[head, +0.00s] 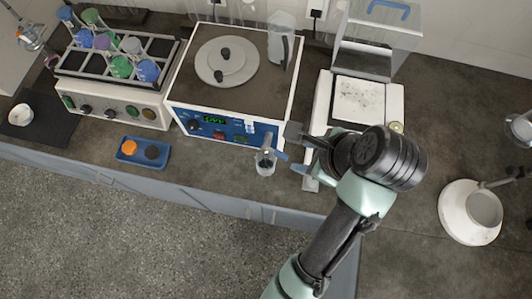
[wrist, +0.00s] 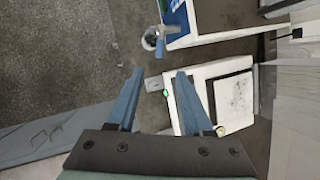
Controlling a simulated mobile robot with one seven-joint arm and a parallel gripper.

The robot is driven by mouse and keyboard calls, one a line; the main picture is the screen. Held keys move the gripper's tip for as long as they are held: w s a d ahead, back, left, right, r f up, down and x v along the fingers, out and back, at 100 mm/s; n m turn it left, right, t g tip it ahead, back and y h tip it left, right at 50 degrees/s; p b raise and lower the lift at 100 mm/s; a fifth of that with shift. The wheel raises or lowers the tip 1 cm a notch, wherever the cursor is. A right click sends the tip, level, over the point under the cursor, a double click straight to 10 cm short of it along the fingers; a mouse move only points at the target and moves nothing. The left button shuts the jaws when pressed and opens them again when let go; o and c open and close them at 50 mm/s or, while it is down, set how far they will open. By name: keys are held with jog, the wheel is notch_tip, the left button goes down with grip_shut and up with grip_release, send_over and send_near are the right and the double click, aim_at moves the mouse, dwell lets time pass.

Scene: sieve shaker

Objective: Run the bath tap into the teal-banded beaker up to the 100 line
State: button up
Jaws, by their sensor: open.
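The water bath (head: 222,130) is a white box with a blue front panel and a lit green display. A small clear beaker (head: 265,164) stands on the bench at its front right corner, and it also shows in the wrist view (wrist: 150,42). Its band colour and 100 line are too small to make out, and I cannot tell whether it holds water. The tap (head: 268,142) at the bath's front seems to be just above the beaker, partly hidden. My gripper (head: 290,161) is open and empty, just right of the beaker; its two blue fingers show in the wrist view (wrist: 159,72).
A white balance (head: 395,104) with a raised clear lid stands right of the bath, close to my gripper. A tube rack on a heater (head: 115,112) and a blue tray (head: 143,153) are at left. A ring stand (head: 460,225) is at right. The bench front edge is near.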

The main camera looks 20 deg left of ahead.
notch_tip(320, 180, down, 7)
jog(key=w+y+b, duration=0.1)
jog(key=y+b, duration=0.2)
jog(key=b, duration=0.4)
jog(key=m+y+b, duration=0.3)
jog(key=y+b, duration=0.8)
jog(key=b, duration=0.7)
send_near(286, 157)
jog(key=shift+t, duration=0.4)
jog(key=shift+f+p+x, duration=0.2)
jog(key=shift+p+x, duration=0.15)
jog(key=shift+x, duration=2.1)
jog(key=shift+f+p+x, duration=0.2)
jog(key=shift+p+x, duration=0.1)
jog(key=shift+x, duration=2.2)
jog(key=shift+s, duration=0.15)
grip_shut()
